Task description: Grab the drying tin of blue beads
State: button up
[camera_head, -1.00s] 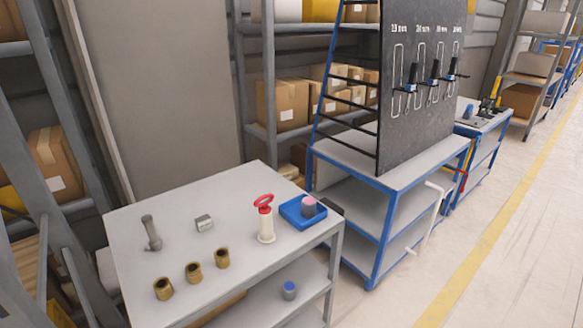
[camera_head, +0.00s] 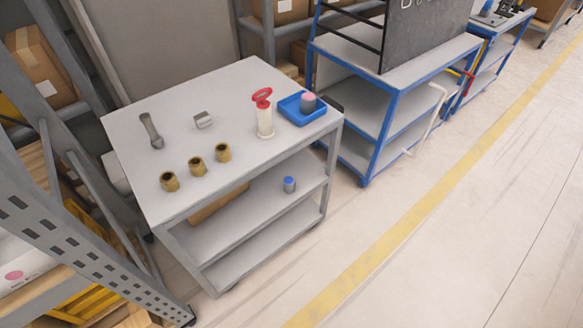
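A small grey tin with a blue top (camera_head: 289,185) stands upright on the middle shelf of the grey cart (camera_head: 258,213), near its right end. A similar grey tin with a pink top (camera_head: 308,102) stands in a blue tray (camera_head: 291,113) on the cart's top. The tins are too small to tell whether the blue and pink are beads. My gripper is not in view.
The cart top holds a white and red dispenser (camera_head: 264,118), several brass fittings (camera_head: 196,167), a metal block (camera_head: 203,120) and a grey tool (camera_head: 151,131). A blue-framed bench (camera_head: 390,100) stands right of the cart. A grey rack (camera_head: 75,240) stands at left. Open floor (camera_head: 440,240) lies at right.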

aim_at(289, 181)
jog(key=i+j+z, duration=0.25)
jog(key=i+j, duration=0.25)
jog(key=i+j+z, duration=0.3)
jog(key=i+j, duration=0.25)
